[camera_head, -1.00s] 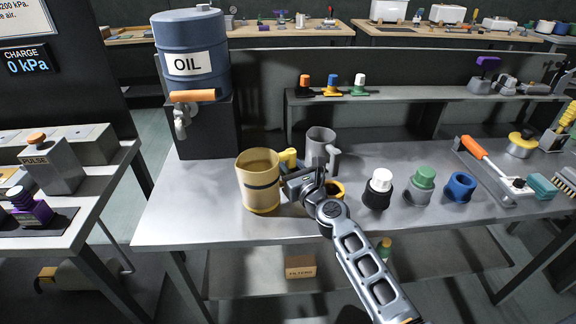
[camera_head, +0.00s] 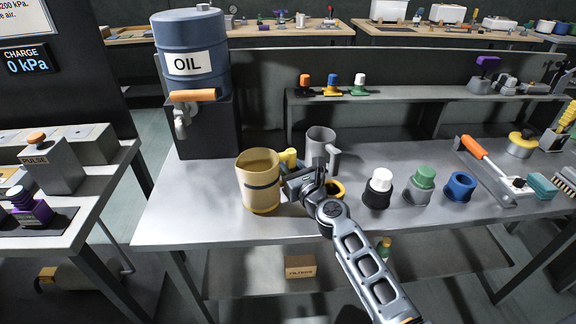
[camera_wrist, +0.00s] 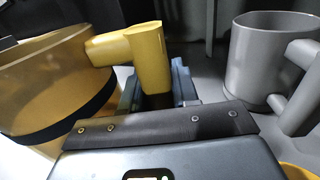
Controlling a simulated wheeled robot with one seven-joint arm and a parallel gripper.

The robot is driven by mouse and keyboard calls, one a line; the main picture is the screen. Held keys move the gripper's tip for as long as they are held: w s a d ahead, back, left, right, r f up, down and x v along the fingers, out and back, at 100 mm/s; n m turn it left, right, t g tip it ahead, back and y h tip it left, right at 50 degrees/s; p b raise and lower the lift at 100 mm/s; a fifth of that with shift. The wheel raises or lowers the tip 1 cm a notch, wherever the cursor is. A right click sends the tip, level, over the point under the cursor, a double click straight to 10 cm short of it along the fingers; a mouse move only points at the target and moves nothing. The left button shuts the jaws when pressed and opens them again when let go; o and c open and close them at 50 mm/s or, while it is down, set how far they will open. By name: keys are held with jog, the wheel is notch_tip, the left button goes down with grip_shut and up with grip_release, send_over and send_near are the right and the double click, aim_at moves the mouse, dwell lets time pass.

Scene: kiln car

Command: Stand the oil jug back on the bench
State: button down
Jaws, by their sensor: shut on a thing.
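The oil jug (camera_head: 258,182) is a yellow, open-topped vessel with a dark band. It stands upright, appearing to rest on the metal bench (camera_head: 190,208) near its front left. Its yellow handle (camera_wrist: 150,55) points right, toward my gripper (camera_head: 294,180). In the wrist view my gripper (camera_wrist: 158,92) is shut on that handle, and the jug (camera_wrist: 50,85) fills the left side. The fingertips are partly hidden behind the handle. Whether the jug's base touches the bench is hard to tell.
A grey mug (camera_head: 320,146) stands just behind my gripper. An oil drum (camera_head: 190,55) with a tap sits on a dark stand at the back left. The bench's left front is clear.

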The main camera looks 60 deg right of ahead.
dwell(0.3)
jog(key=c, duration=0.8)
grip_release()
jog(key=shift+f, duration=0.1)
jog(key=shift+b+v, duration=0.4)
jog(key=shift+v, duration=3.4)
jog(key=shift+s, duration=0.2)
jog(key=b+v, duration=0.2)
jog(key=v, duration=0.5)
jog(key=shift+f, duration=0.1)
jog(key=shift+s+a, duration=0.25)
jog(key=shift+s, duration=0.1)
